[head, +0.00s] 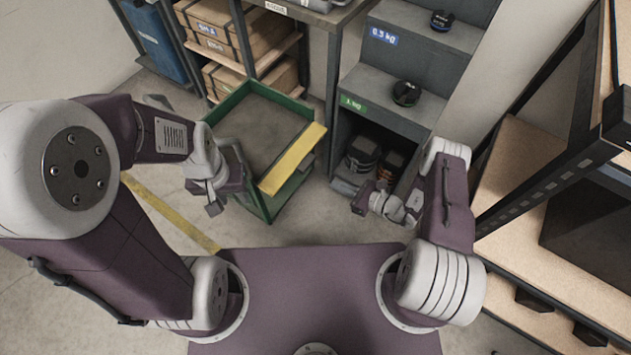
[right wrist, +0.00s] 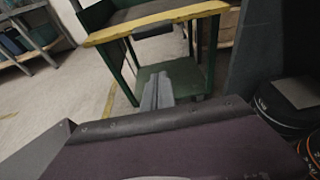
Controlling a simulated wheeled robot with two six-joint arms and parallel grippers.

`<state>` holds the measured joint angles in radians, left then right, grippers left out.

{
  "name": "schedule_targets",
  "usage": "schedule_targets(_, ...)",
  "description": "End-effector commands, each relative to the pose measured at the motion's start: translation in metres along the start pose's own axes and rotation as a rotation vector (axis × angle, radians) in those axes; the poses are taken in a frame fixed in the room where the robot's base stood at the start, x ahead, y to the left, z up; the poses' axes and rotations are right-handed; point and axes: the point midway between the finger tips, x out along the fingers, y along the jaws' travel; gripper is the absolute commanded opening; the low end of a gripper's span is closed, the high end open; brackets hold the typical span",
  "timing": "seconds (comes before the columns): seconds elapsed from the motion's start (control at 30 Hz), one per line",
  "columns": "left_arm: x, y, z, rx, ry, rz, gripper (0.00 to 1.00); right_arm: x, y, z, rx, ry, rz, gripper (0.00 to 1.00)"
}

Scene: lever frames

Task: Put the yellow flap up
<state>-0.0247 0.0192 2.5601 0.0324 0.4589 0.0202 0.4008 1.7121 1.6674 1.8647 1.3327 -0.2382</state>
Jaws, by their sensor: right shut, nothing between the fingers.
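The yellow flap (head: 292,160) is a long flat strip along the near right side of the green cart (head: 233,101). In the right wrist view the flap (right wrist: 155,22) runs across the cart's near edge, with a dark block just below it. I cannot tell its exact tilt. My right gripper (head: 361,204) is shut and empty, to the right of the flap and apart from it. In the right wrist view its fingers (right wrist: 157,92) point toward the cart's lower shelf. My left gripper (head: 226,199) hangs at the cart's left side; its jaw opening is unclear.
A grey stepped rack (head: 400,121) with dark round weights (head: 406,93) stands right of the cart. A shelf with cardboard boxes (head: 222,28) is behind it. A wooden bench (head: 530,165) lies at right. Floor is free at left.

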Motion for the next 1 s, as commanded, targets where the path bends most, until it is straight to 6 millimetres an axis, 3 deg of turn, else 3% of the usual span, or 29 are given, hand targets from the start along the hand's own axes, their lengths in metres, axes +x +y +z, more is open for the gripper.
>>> schedule_targets(0.13,-0.001,0.0,0.0,0.0,0.001,0.0,0.36,0.002,0.0,0.002,-0.001,0.001,0.001,0.0)
schedule_targets(0.27,0.006,0.0,0.0,0.0,0.001,0.0,0.36,0.018,0.001,0.0,-0.003,0.001,0.006,0.0)
schedule_targets(0.67,0.042,-0.001,0.004,0.0,0.0,0.0,0.36,0.105,0.002,-0.001,-0.004,-0.001,0.006,0.0)
schedule_targets(0.7,0.035,-0.001,0.004,0.0,0.0,0.0,0.36,0.098,-0.001,0.013,-0.002,-0.001,0.001,0.0)
schedule_targets(0.8,0.035,-0.001,0.003,0.0,0.001,0.0,0.36,0.092,0.0,0.027,-0.001,0.0,0.001,0.0)
schedule_targets(1.0,0.035,-0.001,0.003,0.0,0.001,0.0,0.36,0.087,0.0,0.04,-0.001,0.001,0.002,0.0)
